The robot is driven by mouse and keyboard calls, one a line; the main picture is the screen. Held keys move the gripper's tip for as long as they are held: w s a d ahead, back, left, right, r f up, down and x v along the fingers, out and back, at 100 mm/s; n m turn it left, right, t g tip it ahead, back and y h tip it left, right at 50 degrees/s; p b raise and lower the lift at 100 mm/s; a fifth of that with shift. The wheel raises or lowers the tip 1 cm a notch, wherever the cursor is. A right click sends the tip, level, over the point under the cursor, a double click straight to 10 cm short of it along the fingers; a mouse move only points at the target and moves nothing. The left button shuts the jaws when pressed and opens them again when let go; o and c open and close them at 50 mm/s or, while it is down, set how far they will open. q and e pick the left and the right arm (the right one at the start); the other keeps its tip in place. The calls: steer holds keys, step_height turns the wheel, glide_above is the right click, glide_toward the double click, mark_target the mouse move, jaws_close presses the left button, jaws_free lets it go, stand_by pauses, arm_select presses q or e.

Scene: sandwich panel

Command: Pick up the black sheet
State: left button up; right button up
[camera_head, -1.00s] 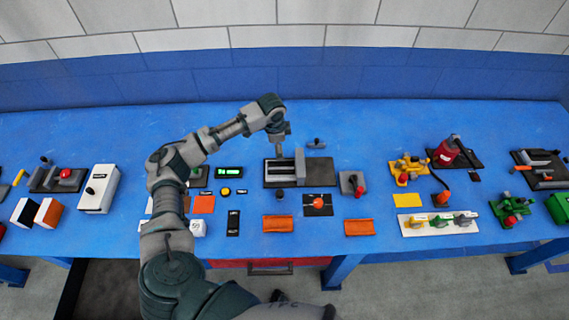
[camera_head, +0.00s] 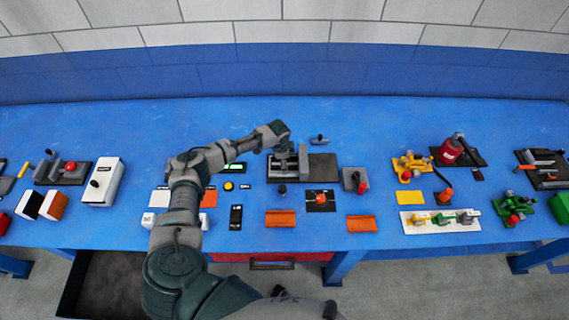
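My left arm comes in from the lower left and reaches over the bench. Its gripper (camera_head: 285,156) is above the left part of a grey clamp-like fixture (camera_head: 303,160) on a black base plate (camera_head: 324,168). The fingertips are small and blend with the fixture, so I cannot tell whether they are open or touching it. A flat black square (camera_head: 313,208) with an orange-red piece on it lies in front of the fixture. I cannot tell for certain which flat black item is the black sheet. My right gripper is not in view.
Orange blocks (camera_head: 281,218) lie near the front edge of the blue bench (camera_head: 360,120). A white box (camera_head: 102,183) stands at left. The bench's rear strip is mostly clear.

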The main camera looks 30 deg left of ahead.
arm_select(q)
steer(key=shift+w+f, duration=0.1)
steer(key=shift+f, duration=0.35)
steer(key=shift+c, duration=0.5)
steer(key=shift+s+d, duration=0.15)
steer(key=shift+s, duration=0.05)
steer(key=c, duration=1.2)
steer(key=shift+o, duration=0.2)
